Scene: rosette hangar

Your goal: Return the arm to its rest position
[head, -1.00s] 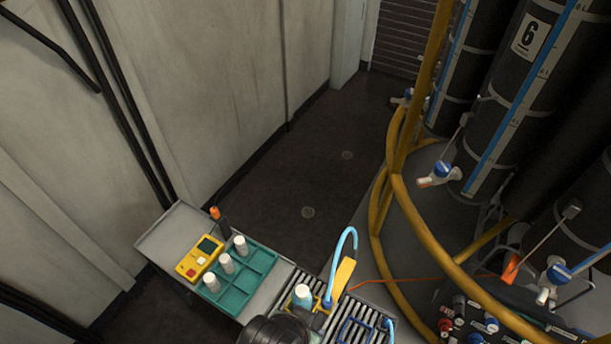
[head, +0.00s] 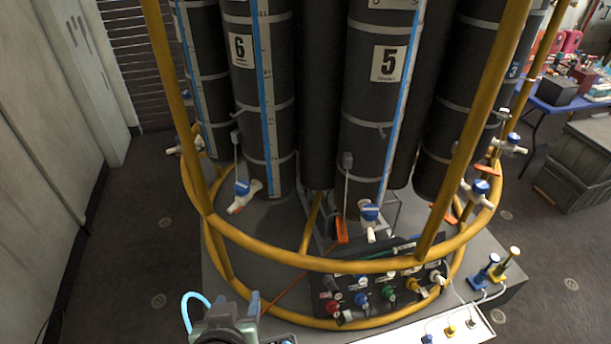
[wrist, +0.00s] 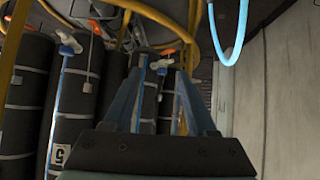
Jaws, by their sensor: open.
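My gripper (wrist: 160,78) shows in the wrist view with its two blue-grey fingers apart and nothing held between them. Behind the fingers are dark columns, valves and yellow rails, seen at a steep tilt. In the head view the end of my arm (head: 226,326) is at the bottom, left of centre, in front of the round yellow rail. The fingertips are hard to make out there. A light blue curved tube (head: 192,304) stands just left of it and also shows in the wrist view (wrist: 231,35).
A yellow rail frame (head: 330,262) rings tall black columns (head: 378,100) with blue-handled valves (head: 370,212). A black connector panel (head: 385,285) sits low at the front. A pale wall (head: 45,150) stands at left, with clear dark floor (head: 140,220) beside it. A blue table (head: 570,105) is far right.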

